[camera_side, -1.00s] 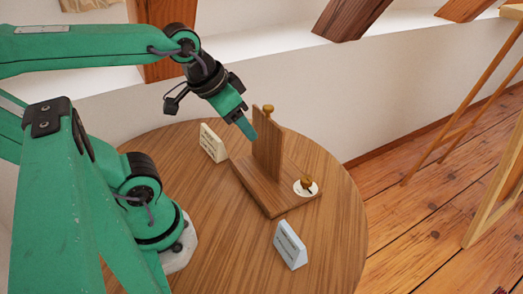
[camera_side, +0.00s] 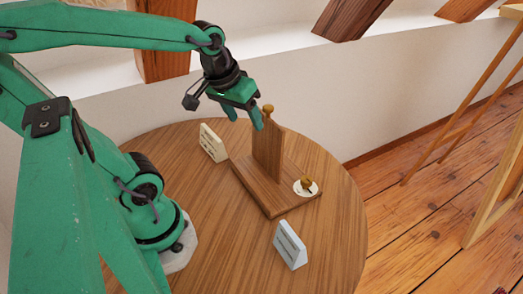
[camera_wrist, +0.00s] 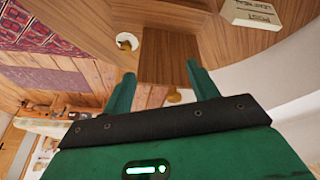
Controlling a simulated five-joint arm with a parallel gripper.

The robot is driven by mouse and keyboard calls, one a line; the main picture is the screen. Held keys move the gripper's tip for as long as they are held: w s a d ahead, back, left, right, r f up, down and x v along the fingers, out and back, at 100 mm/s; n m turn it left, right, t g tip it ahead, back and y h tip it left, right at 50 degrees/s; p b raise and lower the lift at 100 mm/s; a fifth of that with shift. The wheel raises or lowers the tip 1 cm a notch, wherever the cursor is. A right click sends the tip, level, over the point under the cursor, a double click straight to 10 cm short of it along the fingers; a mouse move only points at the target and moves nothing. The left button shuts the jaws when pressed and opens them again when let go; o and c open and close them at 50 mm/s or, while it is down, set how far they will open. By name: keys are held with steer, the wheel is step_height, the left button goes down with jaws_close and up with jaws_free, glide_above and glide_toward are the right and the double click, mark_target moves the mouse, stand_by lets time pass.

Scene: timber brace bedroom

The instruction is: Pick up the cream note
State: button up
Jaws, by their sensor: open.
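The cream note (camera_side: 213,143) is a small folded card standing on the round table, left of the wooden stand. It also shows at the top right of the wrist view (camera_wrist: 252,12), with print on it. My gripper (camera_side: 244,116) is open and empty, raised above the table beside the top of the stand's upright board (camera_side: 267,150). It is right of the note and higher, not touching it. In the wrist view, my gripper's two fingers (camera_wrist: 160,76) point toward the board and its brass knob (camera_wrist: 174,97), with the note off to the right.
The stand's flat base (camera_side: 270,198) carries a white disc with a brass knob (camera_side: 306,184). A pale blue note (camera_side: 290,245) stands at the table's front. The round table (camera_side: 225,235) is bare at front left. A wall and timber brace rise behind.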

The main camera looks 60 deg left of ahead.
steer(key=w+a+f+n+g, duration=0.25)
steer(key=a+f+n, duration=0.35)
steer(key=a+n, duration=0.3)
steer(key=n+g, duration=0.2)
steer(key=n, duration=0.3)
glide_above(217, 138)
steer(key=shift+h, duration=0.4)
steer(key=f, duration=0.7)
steer(key=shift+s+f, duration=0.1)
steer(key=shift+s, duration=0.2)
steer(key=shift+f, duration=0.15)
steer(key=shift+f, duration=1.15)
steer(key=shift+f, duration=0.1)
steer(key=shift+w+f, duration=0.15)
steer(key=shift+f, duration=1.1)
steer(key=shift+w+f, duration=0.1)
steer(key=shift+f, duration=1.15)
